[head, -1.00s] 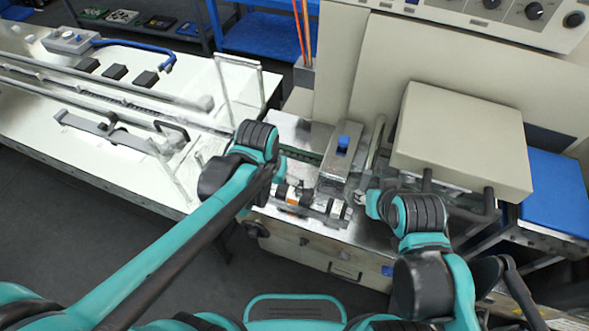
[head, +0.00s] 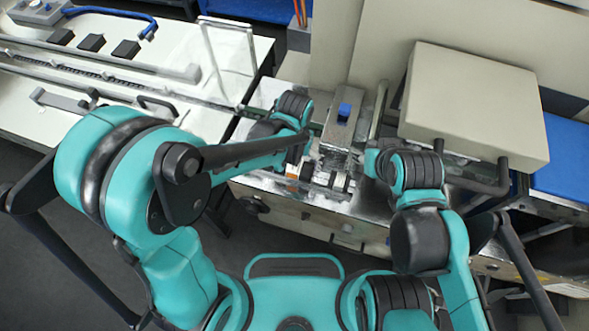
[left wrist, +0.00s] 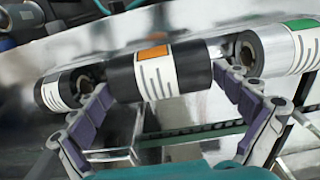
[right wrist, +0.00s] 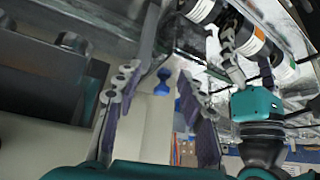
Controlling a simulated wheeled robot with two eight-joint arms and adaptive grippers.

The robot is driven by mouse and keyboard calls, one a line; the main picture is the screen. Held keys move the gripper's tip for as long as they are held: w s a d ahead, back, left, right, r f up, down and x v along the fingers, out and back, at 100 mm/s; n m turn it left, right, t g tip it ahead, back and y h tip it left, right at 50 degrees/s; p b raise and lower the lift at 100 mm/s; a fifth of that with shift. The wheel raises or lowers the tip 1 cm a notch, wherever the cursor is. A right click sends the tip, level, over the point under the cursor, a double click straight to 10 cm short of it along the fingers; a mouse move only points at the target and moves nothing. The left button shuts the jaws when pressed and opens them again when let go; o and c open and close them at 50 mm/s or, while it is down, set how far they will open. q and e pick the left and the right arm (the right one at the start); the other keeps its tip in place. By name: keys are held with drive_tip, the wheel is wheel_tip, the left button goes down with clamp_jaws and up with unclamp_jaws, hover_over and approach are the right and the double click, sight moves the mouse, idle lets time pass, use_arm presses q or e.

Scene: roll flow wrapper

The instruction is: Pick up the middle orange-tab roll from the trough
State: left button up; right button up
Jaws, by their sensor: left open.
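The orange-tab roll, black with a white striped label, lies across the middle of the left wrist view (left wrist: 185,68). It also shows at the upper right of the right wrist view (right wrist: 245,42). My left gripper (left wrist: 162,82) is open, with a finger near each end of this roll. Whether the fingers touch it I cannot tell. A roll with a white label (left wrist: 58,92) lies to its left and a green-tab roll (left wrist: 278,50) to its right. In the head view my left arm largely hides the rolls. My right gripper (right wrist: 158,75) is open and empty.
A metal block with a blue knob (head: 345,110) stands just behind the rolls. A large beige box (head: 475,105) is to the right. The white conveyor table (head: 60,95) lies to the left. My right gripper is close beside the metal block.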

use_arm(q)
drive_tip(key=c, duration=1.1)
